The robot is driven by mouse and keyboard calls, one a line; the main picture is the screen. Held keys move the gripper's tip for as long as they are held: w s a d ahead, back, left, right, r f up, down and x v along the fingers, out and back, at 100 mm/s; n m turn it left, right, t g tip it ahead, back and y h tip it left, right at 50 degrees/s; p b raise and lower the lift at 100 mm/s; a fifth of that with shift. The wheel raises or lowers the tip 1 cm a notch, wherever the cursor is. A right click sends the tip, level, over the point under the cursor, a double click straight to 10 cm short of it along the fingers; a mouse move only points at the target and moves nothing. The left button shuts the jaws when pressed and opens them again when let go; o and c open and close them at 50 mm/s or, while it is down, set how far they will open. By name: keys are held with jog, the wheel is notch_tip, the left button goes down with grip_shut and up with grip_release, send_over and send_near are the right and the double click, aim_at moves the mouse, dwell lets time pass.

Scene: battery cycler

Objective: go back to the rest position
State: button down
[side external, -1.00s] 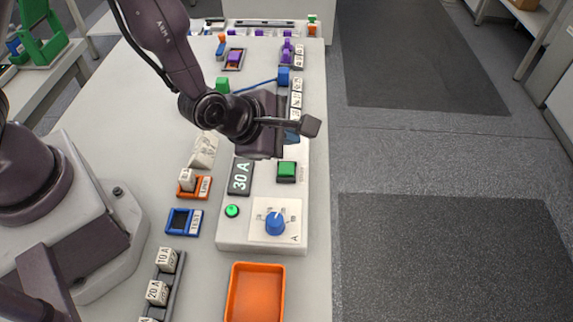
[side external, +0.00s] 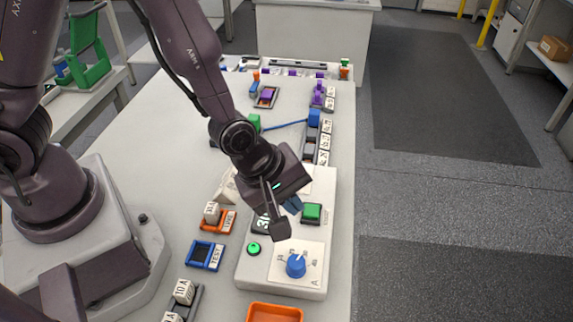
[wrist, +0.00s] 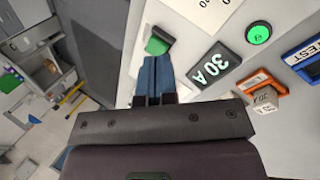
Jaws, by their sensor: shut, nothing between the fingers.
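My gripper (side external: 291,205) is over the white cycler box (side external: 245,268), beside the green square button (side external: 312,213). Its blue fingers are together with nothing between them; they also show in the wrist view (wrist: 154,76), pointing towards the green button (wrist: 158,41). The gripper partly covers the dark 30 A display (side external: 262,225) in the side view. The display reads clearly in the wrist view (wrist: 211,70). I cannot tell the exact gap between fingertips and box.
The blue knob (side external: 296,265) and round green button (side external: 254,249) are on the box front. An orange holder (side external: 219,225) with a white block and a blue TEST frame (side external: 205,255) lie left. An orange tray (side external: 274,313) is in front. Open bench lies left (side external: 165,150).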

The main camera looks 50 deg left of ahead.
jog(key=s+a+r+m, duration=0.3)
jog(key=a+r+m, duration=0.2)
jog(key=r, duration=0.3)
jog(key=s+a+r+m+y, duration=0.1)
jog(key=s+a+r+m, duration=0.3)
jog(key=r, duration=0.4)
jog(key=s+a+r+m+y, duration=0.1)
jog(key=s+a+r+m, duration=0.3)
jog(key=a+r+m, duration=0.2)
notch_tip(320, 180, up, 2)
jog(key=shift+s+a+r+t, duration=0.2)
jog(key=shift+s+a+t, duration=0.05)
jog(key=shift+a+t, duration=0.05)
dwell(2.3)
